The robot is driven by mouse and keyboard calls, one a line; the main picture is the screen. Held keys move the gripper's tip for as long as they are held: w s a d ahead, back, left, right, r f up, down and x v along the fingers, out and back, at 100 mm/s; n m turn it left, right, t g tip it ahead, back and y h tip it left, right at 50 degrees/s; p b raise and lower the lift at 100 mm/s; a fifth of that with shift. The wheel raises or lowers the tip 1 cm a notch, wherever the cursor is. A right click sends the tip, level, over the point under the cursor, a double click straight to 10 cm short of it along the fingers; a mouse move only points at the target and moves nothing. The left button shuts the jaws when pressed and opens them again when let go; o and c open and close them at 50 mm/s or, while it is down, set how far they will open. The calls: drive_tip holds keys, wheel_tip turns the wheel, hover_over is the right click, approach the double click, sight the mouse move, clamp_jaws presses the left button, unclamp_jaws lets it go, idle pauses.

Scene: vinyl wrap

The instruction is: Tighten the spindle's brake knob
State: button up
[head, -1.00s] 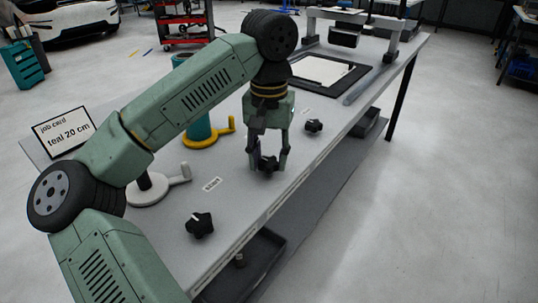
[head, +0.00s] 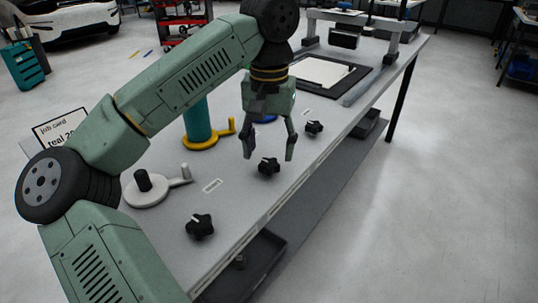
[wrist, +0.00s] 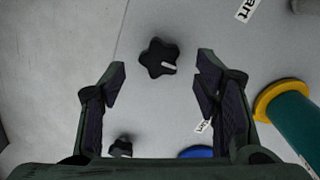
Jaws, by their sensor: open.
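A black lobed brake knob (head: 269,167) with a white mark sits on the bench near its front edge, in line with the yellow-based spindle (head: 201,142) that holds a teal roll (head: 198,120). My gripper (head: 268,152) is open and empty just above this knob. In the wrist view the knob (wrist: 158,57) lies beyond and between the open fingertips, apart from both, its white mark pointing lower right. The teal roll (wrist: 297,125) shows at the right there. A job card (head: 62,128) has "teal" readable, its lower part covered by my arm.
A second knob (head: 200,226) is nearer, by a white spindle (head: 147,190) with a black core. A third knob (head: 314,127) is farther, near a blue base (head: 265,118) mostly hidden by my gripper. A framed white sheet (head: 322,72) lies at the far end.

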sight(269, 163)
wheel_tip(269, 163, up, 9)
idle(0.3)
